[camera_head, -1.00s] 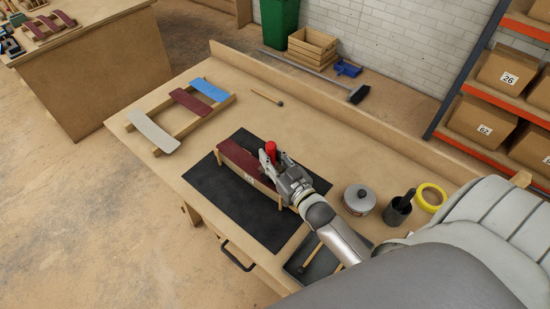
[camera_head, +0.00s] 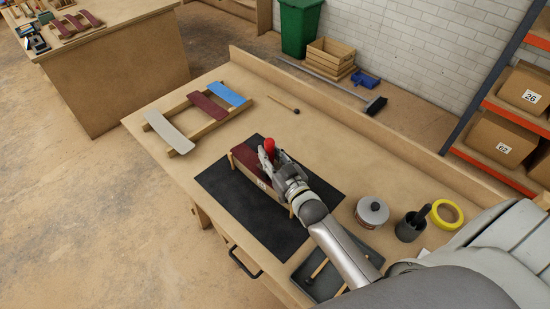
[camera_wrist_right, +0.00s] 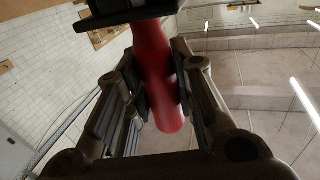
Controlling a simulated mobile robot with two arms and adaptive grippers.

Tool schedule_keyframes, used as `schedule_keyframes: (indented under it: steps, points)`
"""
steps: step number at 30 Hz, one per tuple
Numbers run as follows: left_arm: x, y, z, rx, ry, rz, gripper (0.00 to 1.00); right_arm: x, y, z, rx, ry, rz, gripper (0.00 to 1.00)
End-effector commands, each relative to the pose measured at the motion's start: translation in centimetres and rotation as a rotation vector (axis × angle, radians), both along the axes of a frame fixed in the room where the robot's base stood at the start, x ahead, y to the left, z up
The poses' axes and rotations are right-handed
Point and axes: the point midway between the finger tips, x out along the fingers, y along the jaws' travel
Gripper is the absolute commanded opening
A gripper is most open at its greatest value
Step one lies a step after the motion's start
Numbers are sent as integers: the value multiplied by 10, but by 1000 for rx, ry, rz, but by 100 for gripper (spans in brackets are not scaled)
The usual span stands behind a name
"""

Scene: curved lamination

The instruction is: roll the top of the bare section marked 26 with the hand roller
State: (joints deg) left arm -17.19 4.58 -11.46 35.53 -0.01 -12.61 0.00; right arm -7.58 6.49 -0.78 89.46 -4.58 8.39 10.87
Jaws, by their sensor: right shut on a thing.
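The laminated section (camera_head: 242,155), wooden with a dark red curved top, stands on a black mat (camera_head: 222,190). Its side label is too small to read surely. My right gripper (camera_head: 268,158) is over its top and hides much of it. It is shut on the red handle of the hand roller (camera_head: 269,145); the red handle also shows between the fingers in the right wrist view (camera_wrist_right: 160,75). The roller head is hidden, so I cannot tell whether it touches the top. My left gripper is out of view.
A wooden rack (camera_head: 205,125) with white, dark red and blue curved pieces lies at the left. A small brush (camera_head: 284,104) lies behind. A lidded tin (camera_head: 372,212), dark pot (camera_head: 410,226), yellow tape roll (camera_head: 446,214) and tool tray (camera_head: 330,278) are at the right.

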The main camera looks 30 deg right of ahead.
Motion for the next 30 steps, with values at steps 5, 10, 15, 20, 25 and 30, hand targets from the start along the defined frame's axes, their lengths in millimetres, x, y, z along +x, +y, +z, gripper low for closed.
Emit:
schedule_keyframes:
  steps: [5, 10, 15, 20, 25, 30]
  points:
    - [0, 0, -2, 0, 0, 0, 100, 5, 4, -3, 4, 5, 3, 0]
    - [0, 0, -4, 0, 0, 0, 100, 11, 6, -3, 4, 5, 3, 0]
    - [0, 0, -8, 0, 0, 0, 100, 22, 9, -3, 3, 5, 2, 0]
    - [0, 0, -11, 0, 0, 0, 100, 32, 12, -4, 3, 5, 2, 0]
    - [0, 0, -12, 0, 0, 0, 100, 36, 13, -3, 3, 5, 2, 0]
    - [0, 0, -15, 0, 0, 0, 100, 43, 15, -4, 3, 5, 2, 0]
